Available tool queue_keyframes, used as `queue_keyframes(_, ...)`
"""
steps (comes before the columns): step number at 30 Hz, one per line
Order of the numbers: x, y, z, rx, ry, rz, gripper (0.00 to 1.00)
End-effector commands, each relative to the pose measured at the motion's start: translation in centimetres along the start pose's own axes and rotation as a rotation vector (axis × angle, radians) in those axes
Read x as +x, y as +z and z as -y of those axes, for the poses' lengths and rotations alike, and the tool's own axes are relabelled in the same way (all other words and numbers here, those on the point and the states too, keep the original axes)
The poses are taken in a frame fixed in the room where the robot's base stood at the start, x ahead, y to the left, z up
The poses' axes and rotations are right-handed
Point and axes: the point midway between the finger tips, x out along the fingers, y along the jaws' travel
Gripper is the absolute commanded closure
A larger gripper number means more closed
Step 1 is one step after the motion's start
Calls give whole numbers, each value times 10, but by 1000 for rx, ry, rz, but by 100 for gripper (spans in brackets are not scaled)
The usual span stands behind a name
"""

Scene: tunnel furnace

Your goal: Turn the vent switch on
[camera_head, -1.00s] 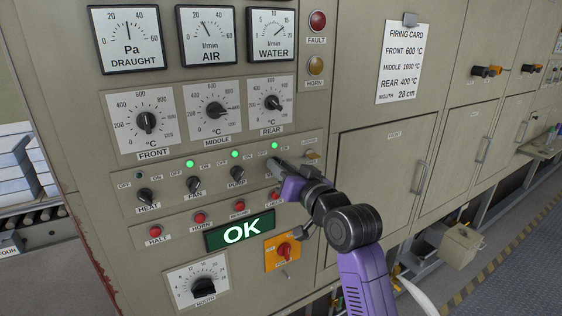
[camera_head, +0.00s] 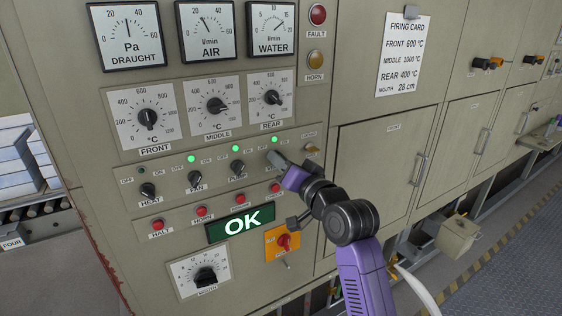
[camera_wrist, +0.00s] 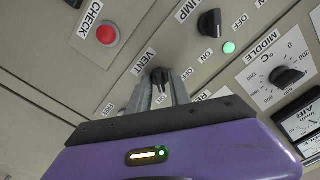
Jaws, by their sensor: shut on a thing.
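My gripper (camera_wrist: 160,95) is shut on this knob, a grey finger on each side. In the head view my gripper (camera_head: 277,158) covers the knob, at the right end of the switch row. A green lamp (camera_head: 274,139) is lit above the vent switch. The knob's exact angle is hard to tell.
The heat (camera_head: 148,190), fan (camera_head: 195,180) and pump (camera_head: 238,167) switches sit to the left. Red buttons and a green OK display (camera_head: 240,223) are below. An orange plate with a red knob (camera_head: 284,241) is under my wrist.

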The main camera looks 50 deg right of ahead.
Motion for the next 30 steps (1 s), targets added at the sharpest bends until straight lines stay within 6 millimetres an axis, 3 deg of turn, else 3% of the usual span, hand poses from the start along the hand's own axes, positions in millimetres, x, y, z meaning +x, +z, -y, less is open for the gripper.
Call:
queue_keyframes(2,0,0,0,0,0,0,100)
queue_keyframes(3,0,0,0,0,0,0,69)
queue_keyframes(14,-3,0,-1,-1,0,0,69)
queue_keyframes(30,-74,1,-1,-1,1,-1,69)
